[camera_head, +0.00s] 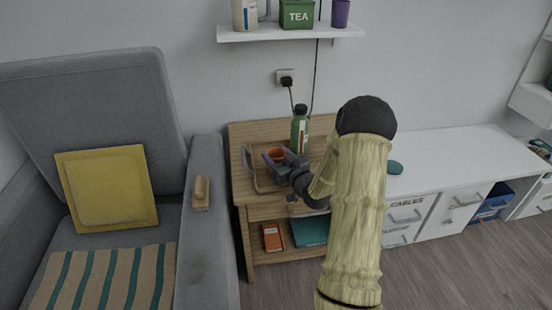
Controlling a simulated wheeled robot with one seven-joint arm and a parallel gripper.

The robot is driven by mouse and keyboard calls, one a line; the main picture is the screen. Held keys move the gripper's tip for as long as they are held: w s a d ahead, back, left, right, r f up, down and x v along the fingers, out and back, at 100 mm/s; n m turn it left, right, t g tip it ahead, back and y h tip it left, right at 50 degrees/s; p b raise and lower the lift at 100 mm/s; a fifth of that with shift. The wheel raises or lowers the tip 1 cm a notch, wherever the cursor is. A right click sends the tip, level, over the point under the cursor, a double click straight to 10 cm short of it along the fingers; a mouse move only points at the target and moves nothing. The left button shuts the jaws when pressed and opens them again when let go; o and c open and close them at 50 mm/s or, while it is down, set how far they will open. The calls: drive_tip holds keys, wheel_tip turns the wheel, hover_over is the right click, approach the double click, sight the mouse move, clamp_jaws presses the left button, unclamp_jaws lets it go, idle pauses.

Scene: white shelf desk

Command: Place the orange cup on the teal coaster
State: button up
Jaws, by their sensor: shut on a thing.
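The orange cup (275,154) is small and sits over the wooden side table, near a tray with raised handles. My gripper (279,158) is shut on the cup, with its dark fingers partly covering it. I cannot tell whether the cup touches the surface below. The teal coaster (394,168) is a flat disc on the white low desk, to the right of my arm and well apart from the cup.
A green bottle (300,132) stands on the side table (250,131) just behind my gripper. A tray (249,166) lies at the table's left. A grey armchair (208,240) is to the left. The white desk top (455,150) is mostly clear. A wall shelf (290,34) hangs above.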

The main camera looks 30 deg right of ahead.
drive_tip(key=shift+f, duration=0.1)
drive_tip(key=o, duration=1.1)
drive_tip(key=shift+o, duration=0.2)
drive_tip(key=s+d+p, duration=0.2)
drive_tip(key=s+p, duration=0.1)
drive_tip(key=s, duration=1.4)
drive_tip(key=shift+s+f, duration=0.2)
drive_tip(key=shift+f, duration=0.05)
